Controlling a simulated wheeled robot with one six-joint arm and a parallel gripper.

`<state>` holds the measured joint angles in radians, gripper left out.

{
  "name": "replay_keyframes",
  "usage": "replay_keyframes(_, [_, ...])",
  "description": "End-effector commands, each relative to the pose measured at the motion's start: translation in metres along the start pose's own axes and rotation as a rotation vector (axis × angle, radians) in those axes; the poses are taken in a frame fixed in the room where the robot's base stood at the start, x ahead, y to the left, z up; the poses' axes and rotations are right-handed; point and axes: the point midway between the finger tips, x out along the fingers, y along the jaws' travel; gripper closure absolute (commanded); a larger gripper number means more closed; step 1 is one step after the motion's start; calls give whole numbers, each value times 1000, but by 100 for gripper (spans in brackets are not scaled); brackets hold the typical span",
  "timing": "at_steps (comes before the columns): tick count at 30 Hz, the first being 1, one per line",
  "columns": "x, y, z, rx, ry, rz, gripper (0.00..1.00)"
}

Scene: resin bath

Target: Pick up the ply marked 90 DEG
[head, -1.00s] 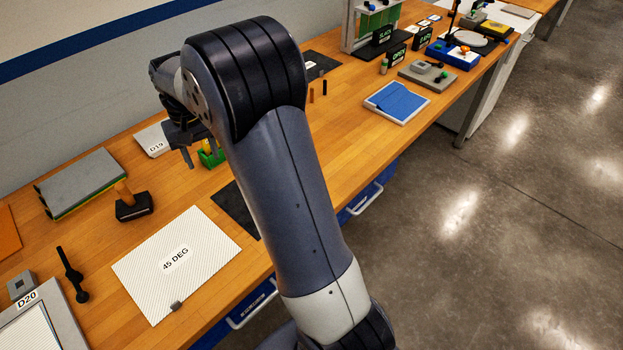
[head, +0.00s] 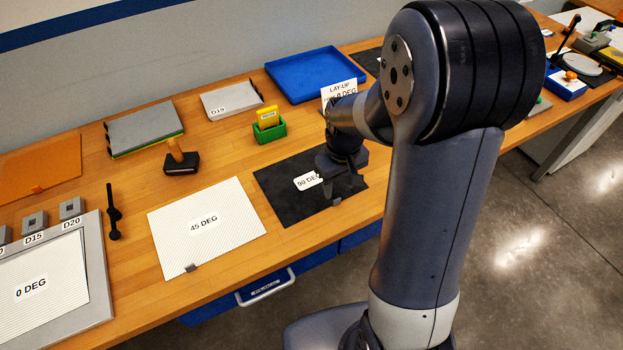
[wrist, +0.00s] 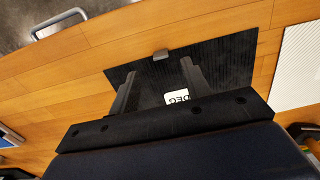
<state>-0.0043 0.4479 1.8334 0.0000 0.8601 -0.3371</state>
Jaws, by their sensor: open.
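The ply marked 90 DEG (head: 283,187) is a flat black sheet on the wooden bench in the head view, with a white label. A small grey tab sits on its front edge. In the wrist view the ply (wrist: 220,62) lies under my gripper, its label partly hidden and its tab (wrist: 161,56) in sight beyond the fingertips. My gripper (head: 342,199) is open and empty above the right part of the ply, pointing down, and hides some of it. In the wrist view both fingers of my gripper (wrist: 158,75) stand apart over the sheet. Contact cannot be told.
A white ply marked 45 DEG (head: 207,225) lies to the left. A green holder (head: 269,132), a blue tray (head: 314,75) and a LAY-UP card (head: 339,91) stand behind. The bench's front edge is close.

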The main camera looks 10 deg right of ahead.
Motion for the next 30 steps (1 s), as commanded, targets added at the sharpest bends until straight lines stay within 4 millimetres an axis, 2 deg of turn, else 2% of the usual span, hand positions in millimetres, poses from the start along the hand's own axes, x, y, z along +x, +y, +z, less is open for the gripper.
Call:
replay_keyframes(12, [45, -1, 1, 1, -4, -1, 55])
replay_keyframes(22, [52, -1, 0, 1, 0, 0, 55])
replay_keyframes(30, [51, -1, 0, 1, 0, 0, 75])
